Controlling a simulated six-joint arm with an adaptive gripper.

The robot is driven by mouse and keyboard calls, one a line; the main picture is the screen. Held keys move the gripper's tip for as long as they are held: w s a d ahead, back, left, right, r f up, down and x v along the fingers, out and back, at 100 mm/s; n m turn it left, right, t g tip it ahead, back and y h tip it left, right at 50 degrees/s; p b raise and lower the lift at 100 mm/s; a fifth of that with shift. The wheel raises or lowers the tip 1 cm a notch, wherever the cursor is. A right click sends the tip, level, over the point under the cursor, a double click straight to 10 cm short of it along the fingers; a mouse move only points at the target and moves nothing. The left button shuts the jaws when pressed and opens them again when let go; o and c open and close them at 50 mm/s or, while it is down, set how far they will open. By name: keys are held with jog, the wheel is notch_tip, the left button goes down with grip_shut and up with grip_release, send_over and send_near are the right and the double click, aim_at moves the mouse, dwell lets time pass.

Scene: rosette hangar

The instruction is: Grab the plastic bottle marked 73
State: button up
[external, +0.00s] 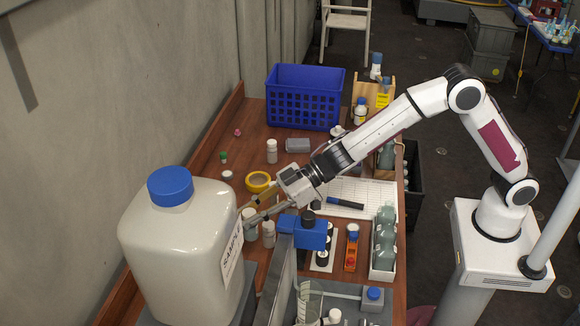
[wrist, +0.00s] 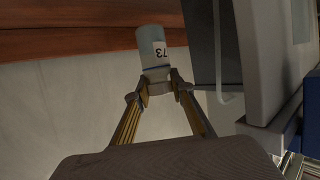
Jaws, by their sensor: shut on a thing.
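The plastic bottle marked 73 (wrist: 149,40) shows in the wrist view, with a grey-green body and a white label whose number appears upside down. My gripper (wrist: 160,88) is shut on its pale near end, one finger on each side. In the external view the bottle (external: 250,227) is at the fingertips of my gripper (external: 250,216), beside the large white jug, and partly covered by the fingers. I cannot tell whether it touches the table or hangs above it.
A large blue-capped jug (external: 180,245) stands close left of my gripper. A small white bottle (external: 268,236) and a blue block on a metal stand (external: 310,235) are close on the right. A blue crate (external: 303,97) stands at the back. The wooden tabletop (external: 215,155) has some bare room behind the jug.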

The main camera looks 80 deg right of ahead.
jog(key=shift+r, duration=2)
